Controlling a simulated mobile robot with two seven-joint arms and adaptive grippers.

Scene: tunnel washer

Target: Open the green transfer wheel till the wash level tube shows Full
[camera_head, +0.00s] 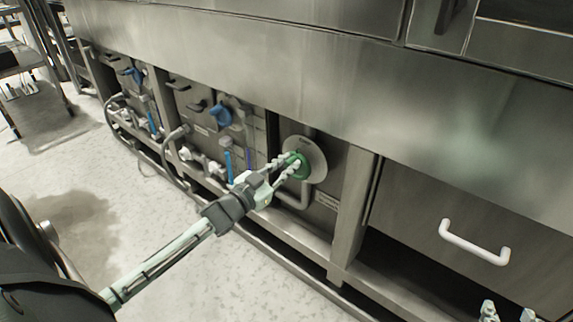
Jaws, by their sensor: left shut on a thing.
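The green transfer wheel (304,170) sits in front of a round pale plate (322,153) on the lower front of the washer. My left gripper (291,164) reaches in from the left, and its fingers are shut on the wheel, covering part of it. Upright tubes with blue (229,165) and purple (249,160) filling stand left of the wheel. Their labels are too small to read, so I cannot tell which is the wash level tube or its reading. Only the fingertips of my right gripper (507,314) show at the bottom right edge, apart and empty.
Blue handles (221,115) and grey pipes lie left of the wheel. A steel post (352,205) stands to its right, then a panel with a white handle (474,243). The steel body (300,70) overhangs above.

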